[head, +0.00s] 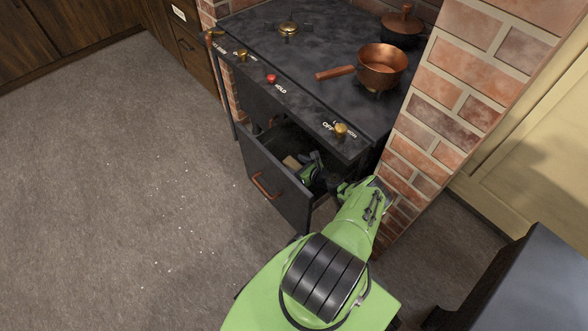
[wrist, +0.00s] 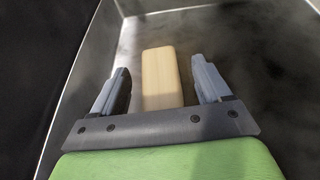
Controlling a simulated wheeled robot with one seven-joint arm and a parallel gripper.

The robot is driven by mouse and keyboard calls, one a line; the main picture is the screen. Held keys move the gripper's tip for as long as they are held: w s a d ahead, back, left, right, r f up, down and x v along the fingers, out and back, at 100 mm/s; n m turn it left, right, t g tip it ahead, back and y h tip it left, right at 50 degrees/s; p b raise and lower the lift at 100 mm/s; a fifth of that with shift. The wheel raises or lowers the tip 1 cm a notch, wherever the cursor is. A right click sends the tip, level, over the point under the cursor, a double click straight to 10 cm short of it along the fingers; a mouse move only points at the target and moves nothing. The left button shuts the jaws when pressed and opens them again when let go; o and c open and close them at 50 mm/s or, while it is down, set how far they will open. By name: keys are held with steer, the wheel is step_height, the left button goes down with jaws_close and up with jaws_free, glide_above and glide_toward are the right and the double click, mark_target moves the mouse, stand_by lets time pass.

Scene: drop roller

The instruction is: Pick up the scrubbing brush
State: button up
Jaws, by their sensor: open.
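The scrubbing brush shows as a pale wooden block (wrist: 161,76) in the wrist view, lying in the open drawer. Its near end is hidden behind my gripper's front plate. My gripper (wrist: 164,84) is open, with one finger on each side of the block and a gap on both sides. No bristles show in either view.
The drawer's dark walls stand close around my gripper. A brick pillar (head: 440,110) is close to my arm on the right. Open floor (head: 120,170) lies left.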

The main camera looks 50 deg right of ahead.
steer(key=x, duration=0.2)
steer(key=shift+w+f+b, duration=0.2)
steer(key=shift+b, duration=0.15)
steer(key=c, duration=1.1)
steer(key=shift+r, duration=0.15)
